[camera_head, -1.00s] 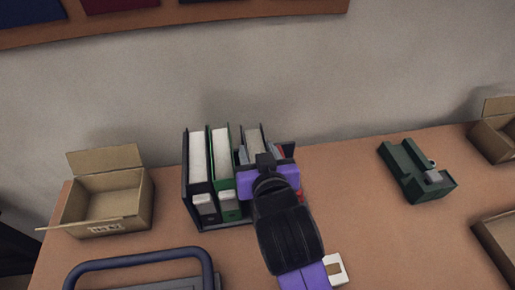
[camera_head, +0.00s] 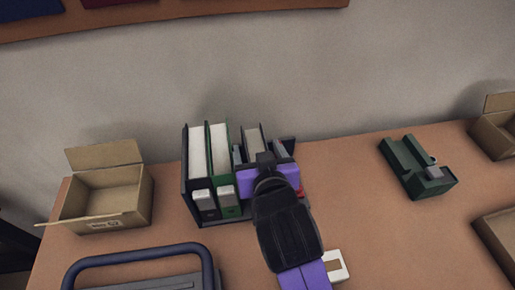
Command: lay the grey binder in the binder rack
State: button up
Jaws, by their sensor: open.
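The binder rack (camera_head: 187,203) stands on the table against the wall side, left of centre. A black binder (camera_head: 198,152) and a green binder (camera_head: 221,150) stand upright in its left part. A third binder, greyish with white pages (camera_head: 253,139), stands to their right in the rack; my gripper hides most of it. My gripper (camera_head: 264,160) is at the right part of the rack, in front of this third binder, and is open. Its fingertips are mostly hidden, so I cannot tell whether they touch the binder.
An open cardboard box (camera_head: 110,200) stands on the left. A blue-handled tray (camera_head: 145,262) lies at the front left. A dark green hole punch (camera_head: 415,168) lies on the right, with more boxes (camera_head: 495,130) at the right edge. The table between rack and punch is clear.

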jog(key=shift+b+v, duration=0.3)
jog(key=shift+v, duration=3.6)
